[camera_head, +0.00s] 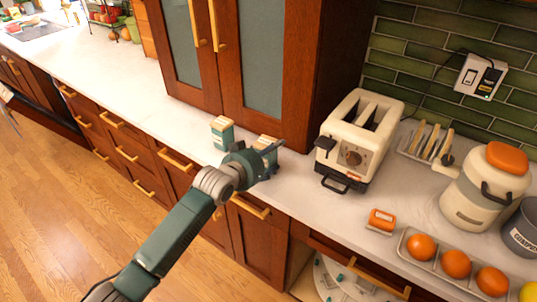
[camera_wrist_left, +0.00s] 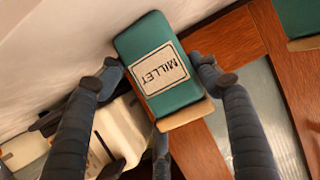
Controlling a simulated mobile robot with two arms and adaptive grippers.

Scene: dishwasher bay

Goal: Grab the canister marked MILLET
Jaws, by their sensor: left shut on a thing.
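The MILLET canister (camera_wrist_left: 155,40) is a teal box with a tan lid and a pale label, upside down in the left wrist view. In the head view its lid and upper part (camera_head: 265,141) show behind my left gripper (camera_head: 262,160), which hides the rest. My left gripper (camera_wrist_left: 160,78) is shut on the canister, one finger at each side. Whether the canister still touches the counter cannot be told. My right gripper is in neither view.
A second teal canister (camera_head: 222,134) stands close by on the left; its edge shows in the left wrist view (camera_wrist_left: 298,18). A cream toaster (camera_head: 354,145) stands to the right, and wall cabinets (camera_head: 300,70) overhang behind. The counter (camera_head: 130,90) further left is clear.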

